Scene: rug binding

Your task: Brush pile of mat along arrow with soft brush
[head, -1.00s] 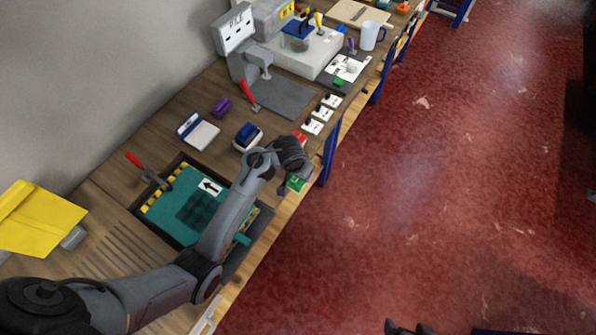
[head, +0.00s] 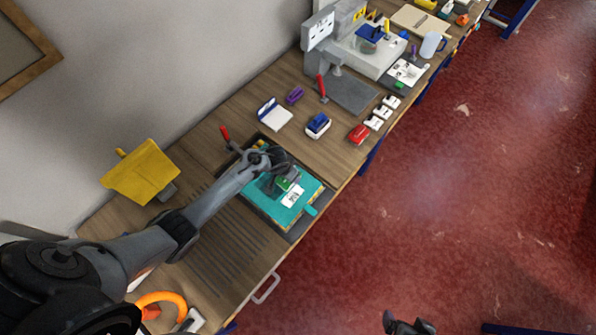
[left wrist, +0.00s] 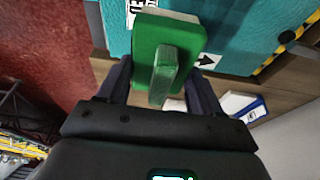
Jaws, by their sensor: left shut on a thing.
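The teal mat (head: 310,188) lies in a dark frame on the bench, partly hidden by my left arm. My left gripper (head: 278,176) is over the mat. It is shut on the handle of the green soft brush (head: 287,184). In the left wrist view the brush (left wrist: 165,40) has a green back and a pale edge at its far side, over or against the teal mat (left wrist: 240,30); contact cannot be told. A black arrow label (left wrist: 207,61) shows beside the brush. A printed white label (head: 292,196) lies on the mat. A dark tip, probably my right gripper (head: 408,325), shows at the bottom edge.
A red-handled clamp (head: 225,133) stands at the frame's back left corner. A blue-topped brush (head: 318,123), a red tool (head: 359,133) and a blue-and-white box (head: 273,114) lie beyond the mat. A yellow folder-like object (head: 141,171) stands near the wall.

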